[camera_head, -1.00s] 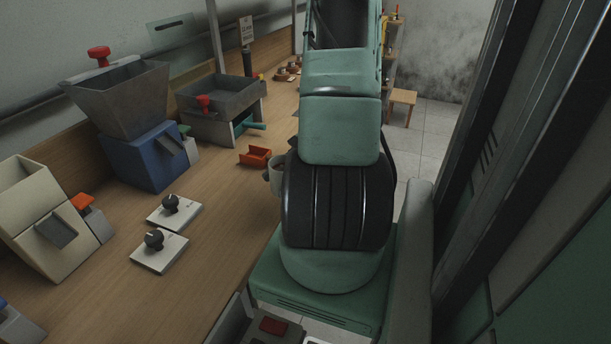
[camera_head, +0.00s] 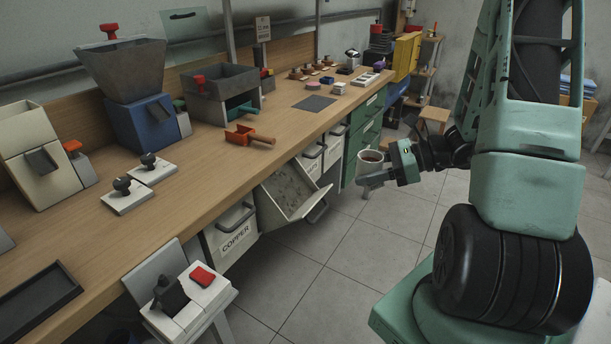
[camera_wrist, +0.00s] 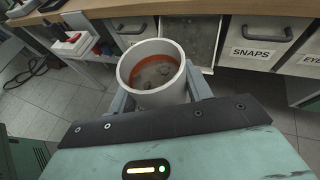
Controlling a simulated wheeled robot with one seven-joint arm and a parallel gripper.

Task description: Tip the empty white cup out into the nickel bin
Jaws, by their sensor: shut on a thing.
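My gripper (camera_head: 372,180) is shut on a white cup (camera_head: 370,160) and holds it upright over the floor, apart from the bench. In the wrist view the cup (camera_wrist: 152,88) stands between my two grey fingers. Its inside shows an orange-brown band and a greyish bottom with dark patches; in the head view it looks dark brown inside. I cannot tell whether it holds anything. A bin tilted open (camera_head: 297,188) sits under the bench edge, left of the cup. It also shows beyond the cup in the wrist view (camera_wrist: 190,38). Its label is hidden, so I cannot confirm it is nickel.
A closed COPPER bin (camera_head: 228,238) is left of the open one; a SNAPS bin (camera_wrist: 262,52) is on its other side. An orange scoop (camera_head: 249,136) lies on the bench (camera_head: 215,180). A stand with a red button (camera_head: 202,275) is at front. The floor between is clear.

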